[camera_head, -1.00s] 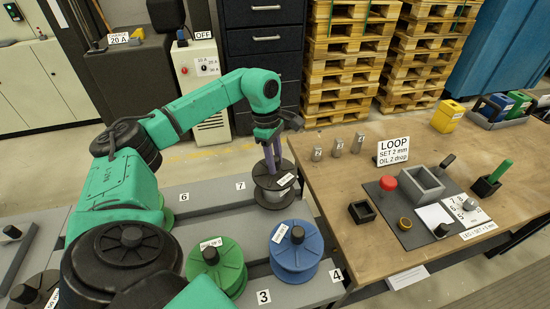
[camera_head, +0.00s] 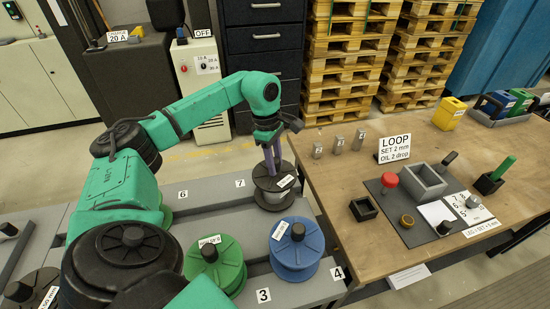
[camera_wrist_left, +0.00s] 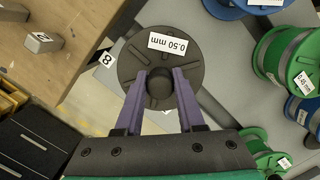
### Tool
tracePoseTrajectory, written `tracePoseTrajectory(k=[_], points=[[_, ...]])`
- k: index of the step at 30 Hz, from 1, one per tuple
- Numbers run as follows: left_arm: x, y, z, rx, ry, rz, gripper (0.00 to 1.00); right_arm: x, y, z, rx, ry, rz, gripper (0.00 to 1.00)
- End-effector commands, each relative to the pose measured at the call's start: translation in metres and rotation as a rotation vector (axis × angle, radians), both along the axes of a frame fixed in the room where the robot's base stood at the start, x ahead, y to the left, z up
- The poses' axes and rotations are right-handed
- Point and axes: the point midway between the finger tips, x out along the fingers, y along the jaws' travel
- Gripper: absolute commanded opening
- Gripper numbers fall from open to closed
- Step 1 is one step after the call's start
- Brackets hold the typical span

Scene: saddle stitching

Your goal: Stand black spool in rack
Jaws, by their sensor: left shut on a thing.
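The black spool (camera_head: 270,201), with dark flanges, a grey wound middle and a white label, is upright at the far right end of the grey rack (camera_head: 212,203). I cannot tell whether its bottom rests on the rack. My left gripper (camera_head: 273,158) is above it with its purple fingers pointing down. In the left wrist view, the left gripper (camera_wrist_left: 160,90) is shut on the central knob of the black spool (camera_wrist_left: 153,65), whose label reads 0.50 mm. My right gripper is not in view.
A green spool (camera_head: 222,262) and a blue spool (camera_head: 297,250) stand in the nearer row, by tags 3 and 4. The wooden table (camera_head: 345,215) adjoins the rack on the right, with small metal blocks (camera_head: 338,145) near its edge. Rack room by tags 6 and 7 is clear.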

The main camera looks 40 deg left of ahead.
Motion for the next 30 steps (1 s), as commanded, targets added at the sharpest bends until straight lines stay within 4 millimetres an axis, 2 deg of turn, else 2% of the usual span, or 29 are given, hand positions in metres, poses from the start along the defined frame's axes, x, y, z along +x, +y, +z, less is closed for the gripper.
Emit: tracePoseTrajectory(k=[17, 18, 20, 30], points=[[0.001, 0.0, -0.011, -0.002, -0.005, 0.001, 0.0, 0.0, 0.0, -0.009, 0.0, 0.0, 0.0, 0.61], [0.001, 0.0, -0.01, -0.002, -0.005, 0.0, 0.49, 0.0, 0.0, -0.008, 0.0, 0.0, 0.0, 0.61], [0.001, 0.0, -0.01, -0.002, -0.005, 0.001, 0.72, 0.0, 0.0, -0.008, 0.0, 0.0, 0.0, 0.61], [0.0, 0.0, -0.012, 0.001, 0.002, 0.0, 0.73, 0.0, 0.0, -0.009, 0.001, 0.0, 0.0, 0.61]])
